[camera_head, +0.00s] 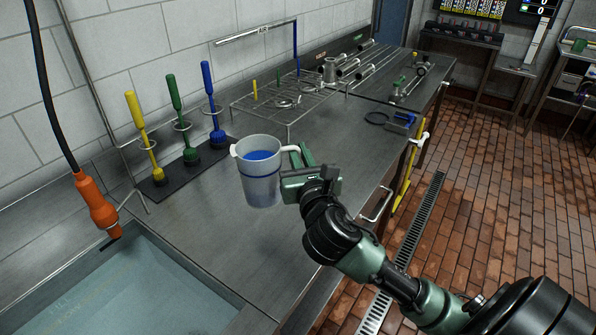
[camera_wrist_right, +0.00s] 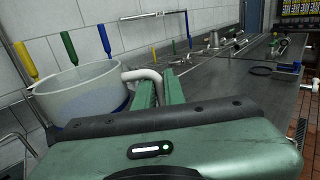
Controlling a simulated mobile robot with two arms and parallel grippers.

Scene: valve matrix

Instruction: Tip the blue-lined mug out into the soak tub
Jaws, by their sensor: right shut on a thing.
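The grey-white mug (camera_head: 262,185) has a blue band and blue inside, and it is upright over the steel counter; I cannot tell whether it touches the counter. It also shows in the wrist view (camera_wrist_right: 78,90), at the left. My right gripper (camera_head: 298,157) is shut on the mug's handle (camera_wrist_right: 143,75), on the mug's right side. The soak tub (camera_head: 185,262), a sunken basin holding pale blue-green liquid, is at the lower left of the head view, left of and nearer than the mug. My left gripper is not in view.
An orange-handled sprayer (camera_head: 96,203) hangs over the tub's far left edge. Yellow, green and blue brushes (camera_head: 175,108) stand in a rack behind the mug. A wire rack (camera_head: 290,97) is farther back. The counter between mug and tub is clear.

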